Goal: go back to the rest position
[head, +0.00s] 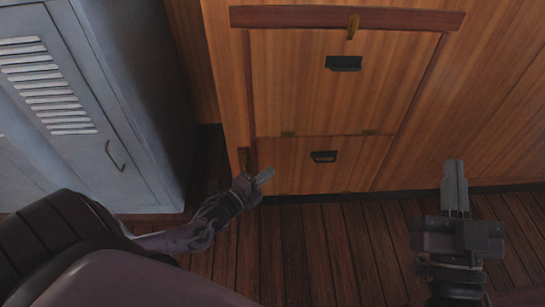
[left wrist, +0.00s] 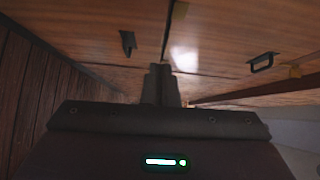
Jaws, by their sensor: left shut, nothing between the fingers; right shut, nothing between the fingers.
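My left gripper (head: 264,177) is low in the head view, in front of the lower left part of the wooden cabinet (head: 480,90). It is shut and empty. In the left wrist view its shut fingers (left wrist: 161,84) point at the wooden front. My right gripper (head: 454,175) is at the right of the head view, above the floor near the cabinet's base. Its fingers are together with nothing between them. Whether the left gripper touches the cabinet, I cannot tell.
The cabinet has an upper panel with a black handle (head: 343,63) and a lower panel with a black handle (head: 323,157). Both look closed. A grey metal locker (head: 60,90) stands at the left. The plank floor (head: 330,245) between my arms is clear.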

